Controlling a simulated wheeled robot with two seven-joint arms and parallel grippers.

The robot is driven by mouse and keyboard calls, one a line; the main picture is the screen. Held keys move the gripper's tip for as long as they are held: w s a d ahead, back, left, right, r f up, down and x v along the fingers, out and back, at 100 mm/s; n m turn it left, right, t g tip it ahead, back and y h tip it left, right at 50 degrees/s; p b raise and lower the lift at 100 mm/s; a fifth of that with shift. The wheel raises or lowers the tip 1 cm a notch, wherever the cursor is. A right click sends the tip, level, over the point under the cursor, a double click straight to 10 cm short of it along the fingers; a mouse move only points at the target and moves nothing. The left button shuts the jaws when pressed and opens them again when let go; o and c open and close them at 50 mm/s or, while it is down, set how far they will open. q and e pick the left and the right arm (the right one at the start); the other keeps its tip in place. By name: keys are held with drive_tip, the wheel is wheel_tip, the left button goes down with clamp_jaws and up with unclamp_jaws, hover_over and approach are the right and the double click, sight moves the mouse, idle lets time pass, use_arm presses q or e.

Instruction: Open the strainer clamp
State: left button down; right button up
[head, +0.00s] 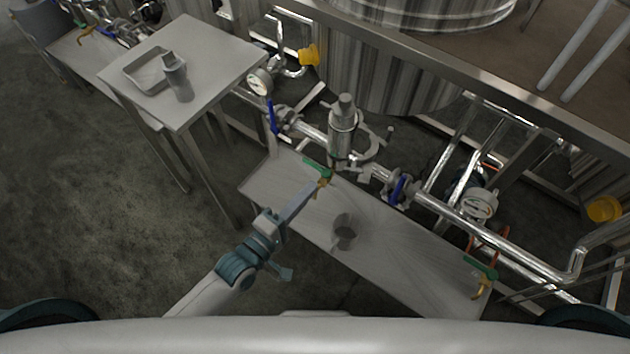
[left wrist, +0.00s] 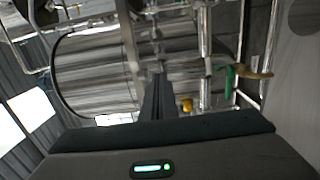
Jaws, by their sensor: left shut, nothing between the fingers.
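The strainer (head: 342,128) is an upright metal cylinder with a capped top, set in the steel pipe line in the middle of the head view. A curved metal ring with small projecting ends, probably the clamp (head: 376,152), shows at its right side; I cannot tell its exact state. My left gripper (head: 317,182) is shut and empty, its fingers pointing up and right, close to the green-handled tap (head: 318,167) below the strainer. The left wrist view shows the shut fingers (left wrist: 157,82); the clamp cannot be made out there. My right gripper is out of view.
Blue-handled valves (head: 398,190) and gauges (head: 480,205) flank the strainer. A table (head: 215,50) with a tray (head: 147,72) stands upper left. A large steel tank (head: 385,75) is behind.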

use_arm(q)
drive_tip(key=shift+s+a, duration=0.35)
drive_tip(key=shift+s, duration=0.3)
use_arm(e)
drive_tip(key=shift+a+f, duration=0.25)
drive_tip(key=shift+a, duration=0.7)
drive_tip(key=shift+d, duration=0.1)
